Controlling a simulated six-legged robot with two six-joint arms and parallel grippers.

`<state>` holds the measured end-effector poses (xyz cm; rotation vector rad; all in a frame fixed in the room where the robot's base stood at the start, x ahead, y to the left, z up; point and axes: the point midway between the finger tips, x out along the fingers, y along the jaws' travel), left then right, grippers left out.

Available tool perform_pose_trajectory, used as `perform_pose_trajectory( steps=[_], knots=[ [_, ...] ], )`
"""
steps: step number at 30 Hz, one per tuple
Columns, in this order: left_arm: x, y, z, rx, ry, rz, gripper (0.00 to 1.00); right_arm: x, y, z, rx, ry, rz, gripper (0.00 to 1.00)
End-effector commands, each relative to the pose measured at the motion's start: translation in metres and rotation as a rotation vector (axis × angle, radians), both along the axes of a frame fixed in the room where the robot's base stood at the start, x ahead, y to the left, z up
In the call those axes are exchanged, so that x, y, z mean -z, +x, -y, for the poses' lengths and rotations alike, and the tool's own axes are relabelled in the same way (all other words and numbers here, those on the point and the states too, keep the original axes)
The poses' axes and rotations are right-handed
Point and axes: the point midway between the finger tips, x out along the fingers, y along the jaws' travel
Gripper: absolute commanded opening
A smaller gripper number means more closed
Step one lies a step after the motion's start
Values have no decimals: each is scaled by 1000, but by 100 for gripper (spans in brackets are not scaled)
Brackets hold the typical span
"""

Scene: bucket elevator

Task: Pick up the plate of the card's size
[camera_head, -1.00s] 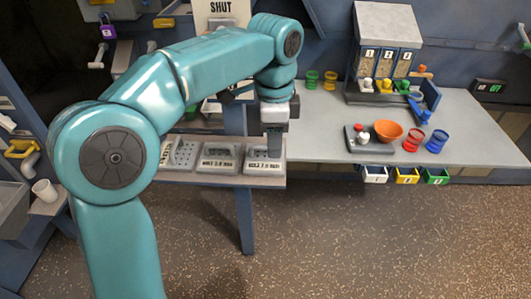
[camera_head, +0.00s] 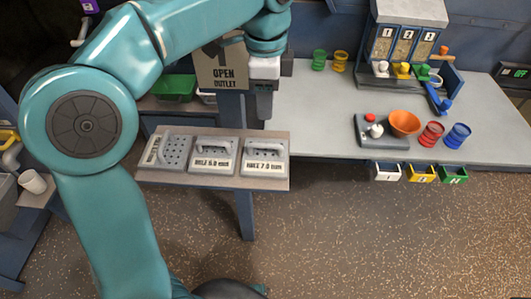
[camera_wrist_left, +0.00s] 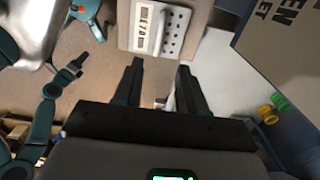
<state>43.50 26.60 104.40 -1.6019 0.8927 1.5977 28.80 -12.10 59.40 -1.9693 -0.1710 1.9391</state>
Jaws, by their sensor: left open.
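Three grey plates with raised handles lie in a row on a shelf (camera_head: 215,181). The left plate (camera_head: 176,152) shows several holes; its label cannot be read. The middle plate (camera_head: 213,164) seems to read HOLE 5.0 mm, the right plate (camera_head: 265,168) HOLE 7.0 mm. My left gripper (camera_head: 264,112) is above and behind the right plate, apart from it. In the left wrist view its fingers (camera_wrist_left: 160,66) are spread with nothing between them; a plate (camera_wrist_left: 160,28) with a label and holes lies beyond them. No card giving a size can be made out.
A sign (camera_head: 222,66) reading OPEN OUTLET stands behind the shelf, close to my left gripper. The bench at right holds an orange bowl (camera_head: 405,122), a red spool (camera_head: 432,134), a blue spool (camera_head: 458,136) and a numbered dispenser (camera_head: 405,45). Coloured bins hang below its front edge.

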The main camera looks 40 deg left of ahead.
Motion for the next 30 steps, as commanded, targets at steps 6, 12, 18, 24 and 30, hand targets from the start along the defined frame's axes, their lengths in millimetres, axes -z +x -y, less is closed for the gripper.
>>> perform_pose_trajectory(
  steps=[6, 12, 18, 24, 30],
  knots=[
    [58, -3, 1, -1, 0, -4, 41, 20, 0, 0, 0, 0, 0, 43],
    [82, -3, 1, 0, 0, -1, 41, 25, 0, 0, 0, 0, 0, 43],
    [104, -3, 1, -1, 0, -4, 41, 32, 0, 0, 0, 0, 0, 43],
    [132, -2, 0, -1, 0, -2, 41, 39, 0, 0, 0, 0, 0, 43],
    [136, -1, 0, -2, 0, 0, 41, 39, 0, 0, 0, 0, 0, 43]
  ],
)
